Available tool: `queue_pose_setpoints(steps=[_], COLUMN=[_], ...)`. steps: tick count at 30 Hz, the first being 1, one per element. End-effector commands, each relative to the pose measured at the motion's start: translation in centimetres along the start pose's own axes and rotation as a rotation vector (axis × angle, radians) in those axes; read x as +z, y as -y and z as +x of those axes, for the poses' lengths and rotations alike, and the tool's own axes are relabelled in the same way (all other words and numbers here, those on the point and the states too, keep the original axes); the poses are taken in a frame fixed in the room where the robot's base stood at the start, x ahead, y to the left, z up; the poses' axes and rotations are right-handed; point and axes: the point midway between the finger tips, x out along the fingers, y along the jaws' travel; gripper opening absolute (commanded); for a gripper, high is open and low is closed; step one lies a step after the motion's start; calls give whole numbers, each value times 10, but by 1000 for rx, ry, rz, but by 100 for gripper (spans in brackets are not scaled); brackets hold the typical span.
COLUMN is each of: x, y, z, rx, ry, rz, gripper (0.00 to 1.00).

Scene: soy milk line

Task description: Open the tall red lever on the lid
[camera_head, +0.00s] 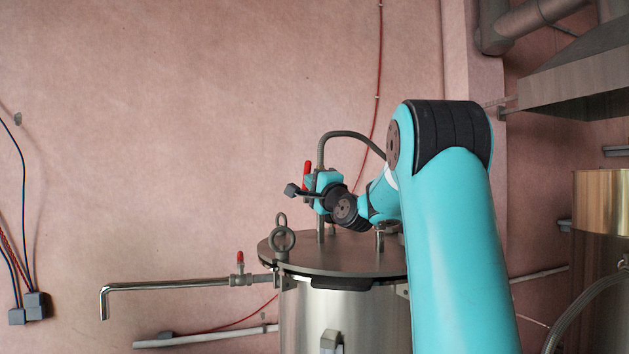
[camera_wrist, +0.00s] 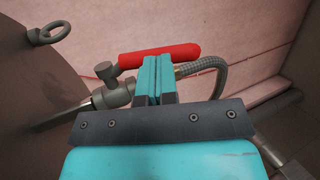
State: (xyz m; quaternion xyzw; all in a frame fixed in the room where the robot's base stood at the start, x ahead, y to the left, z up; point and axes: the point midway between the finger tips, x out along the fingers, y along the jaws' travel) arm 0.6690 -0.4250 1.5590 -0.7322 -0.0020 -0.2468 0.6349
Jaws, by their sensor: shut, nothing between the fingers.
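The tall red lever (camera_head: 307,172) stands upright above the tank lid (camera_head: 340,262), just left of my gripper (camera_head: 318,183) in the head view. In the wrist view the red lever (camera_wrist: 180,51) lies across the picture, joined at its left end to a grey valve body (camera_wrist: 117,95). My gripper's teal fingers (camera_wrist: 158,66) are together with nothing between them. Their tips overlap the lever's lower edge in the wrist view; I cannot tell whether they touch it. My arm and gripper hide part of the valve in the head view.
A ring bolt (camera_head: 282,240) stands on the lid's left front, and a braided hose (camera_wrist: 212,66) runs behind my fingers. A smaller red-handled valve (camera_head: 240,260) sits on the side pipe (camera_head: 170,286). The wall space above and left of the lid is clear.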

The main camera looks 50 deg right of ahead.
Motion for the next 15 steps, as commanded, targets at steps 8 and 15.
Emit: queue_pose_setpoints(steps=[8,15], x=[-3,-6], y=[7,9], z=[19,29], rx=[-2,-2], ry=[2,1], rz=[0,0], gripper=[0,0])
